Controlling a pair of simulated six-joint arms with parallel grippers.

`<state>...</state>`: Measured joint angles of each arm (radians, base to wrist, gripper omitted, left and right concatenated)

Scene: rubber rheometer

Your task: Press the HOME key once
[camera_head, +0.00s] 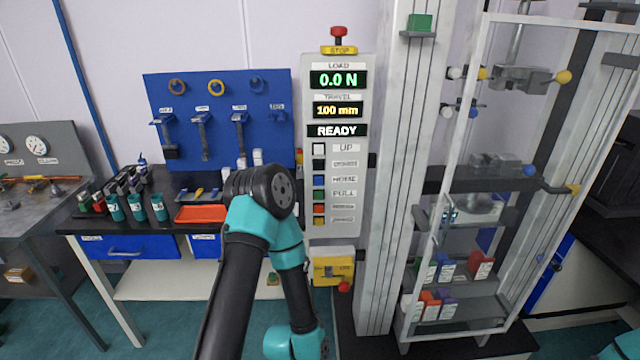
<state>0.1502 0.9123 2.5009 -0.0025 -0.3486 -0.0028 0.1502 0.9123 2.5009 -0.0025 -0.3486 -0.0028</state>
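The grey control panel (347,218) stands upright in the middle of the head view. A column of coloured keys runs down its left side, each with a small label to its right. The blue key (319,180), third from the top, has a blurred label that appears to read HOME. The white key (319,149) above is labelled UP. The displays read 0.0 N, 100 mm and READY (337,130). One of my arms rises left of the panel, its upper joint beside the keys and clear of the blue key in the picture. Neither gripper shows.
A red stop button (338,37) tops the panel; a yellow switch box (333,268) sits below. A framed testing machine (480,130) stands to the right. The left bench holds teal cups (137,207) and an orange tray (200,214) beneath a blue tool board (220,100).

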